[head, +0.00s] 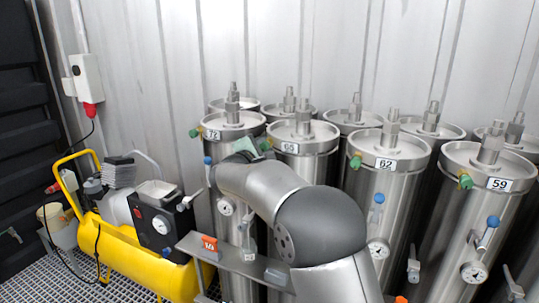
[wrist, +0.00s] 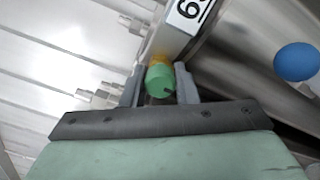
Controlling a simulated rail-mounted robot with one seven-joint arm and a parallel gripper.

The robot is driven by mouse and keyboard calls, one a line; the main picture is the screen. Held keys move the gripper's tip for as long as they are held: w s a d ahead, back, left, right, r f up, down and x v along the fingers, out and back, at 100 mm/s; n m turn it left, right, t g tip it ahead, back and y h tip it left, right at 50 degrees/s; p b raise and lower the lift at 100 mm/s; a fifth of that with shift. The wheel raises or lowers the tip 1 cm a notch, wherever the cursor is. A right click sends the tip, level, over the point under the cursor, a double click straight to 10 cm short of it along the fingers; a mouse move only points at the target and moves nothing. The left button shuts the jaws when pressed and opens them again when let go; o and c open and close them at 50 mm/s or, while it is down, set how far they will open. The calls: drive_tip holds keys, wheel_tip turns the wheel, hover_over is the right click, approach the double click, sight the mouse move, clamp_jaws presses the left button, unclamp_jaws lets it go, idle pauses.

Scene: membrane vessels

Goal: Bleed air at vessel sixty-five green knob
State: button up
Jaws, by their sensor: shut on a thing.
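Vessel sixty-five (head: 304,133) is a steel cylinder in the front row, with a white 65 label (head: 290,148) on its rim. My arm covers most of its body in the head view. Its green knob (wrist: 159,84) shows in the wrist view between the two grey fingers of my gripper (wrist: 158,76). My gripper is shut on the knob, with a finger on each side. The yellow fitting (wrist: 160,60) behind it leads to the labelled rim; only part of the label (wrist: 188,12) is in view. In the head view my arm hides most of the gripper.
Vessel 72 (head: 232,120) stands to the left, vessels 62 (head: 387,145) and 59 (head: 490,160) to the right, with more behind. A blue knob (wrist: 296,62) lies to the right in the wrist view. A yellow compressor (head: 125,245) stands at left on grating.

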drive_tip(key=shift+r+n+p, duration=0.25)
drive_tip(key=shift+n+p, duration=0.65)
drive_tip(key=shift+p, duration=0.05)
drive_tip(key=shift+f+n+p, duration=0.2)
drive_tip(key=shift+n+p, duration=0.55)
drive_tip(key=shift+n, duration=0.45)
drive_tip(key=shift+r+n+p, duration=0.15)
drive_tip(key=shift+n+p, duration=1.05)
drive_tip(key=shift+p, duration=0.05)
drive_tip(key=shift+n+p, duration=0.45)
drive_tip(key=shift+n, duration=0.35)
drive_tip(key=shift+n+p, duration=0.3)
drive_tip(key=n, duration=0.3)
drive_tip(key=shift+f, duration=0.25)
